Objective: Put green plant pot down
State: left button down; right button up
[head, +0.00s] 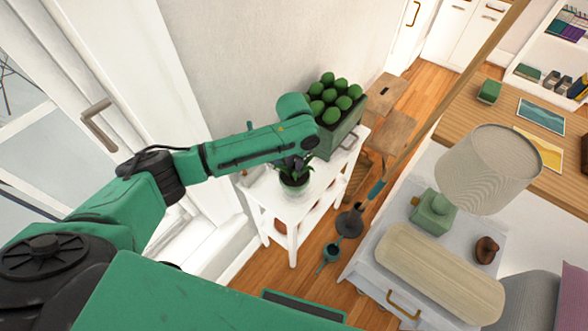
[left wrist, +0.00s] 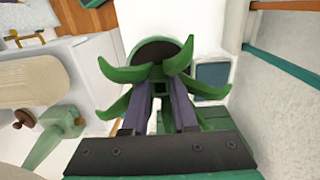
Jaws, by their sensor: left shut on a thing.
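The green plant pot (head: 294,181) holds a plant with long green leaves and is over the front part of the white side table (head: 316,185). In the left wrist view, the pot's dark soil and rim (left wrist: 155,50) show behind the leaves. My left gripper (head: 288,163) comes down from above and is shut on the plant pot. Its two purple-grey fingers (left wrist: 160,90) reach in among the leaves. I cannot tell whether the pot's base touches the tabletop. My right gripper is not in view.
A green planter (head: 341,135) of rounded green plants stands at the table's back end. Wooden stools (head: 391,130) are beyond it. A grey cabinet (head: 375,275) bears a lamp (head: 488,168), a green bottle (head: 433,215) and a long beige cushion (head: 440,275). The wall is close on the left.

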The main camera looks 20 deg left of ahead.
pick_arm(q)
jog(key=shift+w+f, duration=0.1)
jog(key=shift+f, duration=1)
jog(key=c, duration=0.7)
grip_release()
notch_tip(320, 180, up, 12)
jog(key=b, duration=0.1)
jog(key=shift+b, duration=0.4)
